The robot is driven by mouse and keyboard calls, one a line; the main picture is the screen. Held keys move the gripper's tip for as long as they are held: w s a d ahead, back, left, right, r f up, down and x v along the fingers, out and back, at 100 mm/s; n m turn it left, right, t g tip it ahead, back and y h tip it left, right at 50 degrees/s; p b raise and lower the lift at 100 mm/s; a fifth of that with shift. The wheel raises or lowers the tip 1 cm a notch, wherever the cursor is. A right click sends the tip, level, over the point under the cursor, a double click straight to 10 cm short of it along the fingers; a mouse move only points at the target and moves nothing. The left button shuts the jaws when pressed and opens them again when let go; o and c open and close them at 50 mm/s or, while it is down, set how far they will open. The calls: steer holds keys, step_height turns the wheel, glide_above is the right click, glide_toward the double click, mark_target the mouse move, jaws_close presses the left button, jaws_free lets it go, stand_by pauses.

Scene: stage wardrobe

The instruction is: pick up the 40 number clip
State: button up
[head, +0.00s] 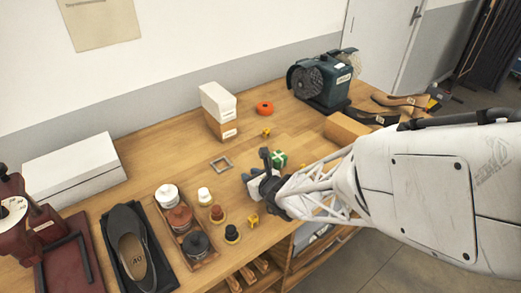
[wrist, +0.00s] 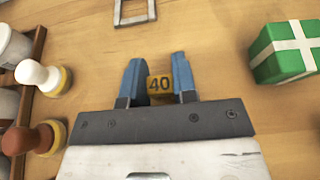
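The 40 number clip (wrist: 159,84) is a small yellow block with a dark "40", seen between the two blue-grey fingers of my gripper (wrist: 158,70) in the wrist view. The fingers stand close on both sides of it; I cannot tell whether they press on it. In the head view my gripper (head: 258,172) is low over the middle of the wooden table, and this clip is hidden there. Two other small yellow clips, their numbers unreadable, lie on the table, one nearer (head: 253,221) and one farther back (head: 266,132).
A green box with a white cross (wrist: 287,52) stands close to the right of my gripper. Pale and brown knobbed pieces (wrist: 40,77) stand to the left, beside a tray of jars (head: 205,262). A square metal frame (head: 221,163) lies flat beyond the fingers.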

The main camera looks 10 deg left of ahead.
steer(key=shift+c, duration=1.3)
steer(key=shift+r, duration=0.75)
step_height(320, 180, up, 2)
steer(key=shift+r, duration=0.15)
steer(key=s+d, duration=0.2)
steer(key=s, duration=0.2)
steer(key=s+d, duration=0.3)
steer(key=s, duration=0.2)
steer(key=s+d+r, duration=0.1)
steer(key=s+d, duration=0.1)
steer(key=s, duration=0.3)
steer(key=shift+d+r, duration=0.1)
steer(key=shift+d, duration=0.3)
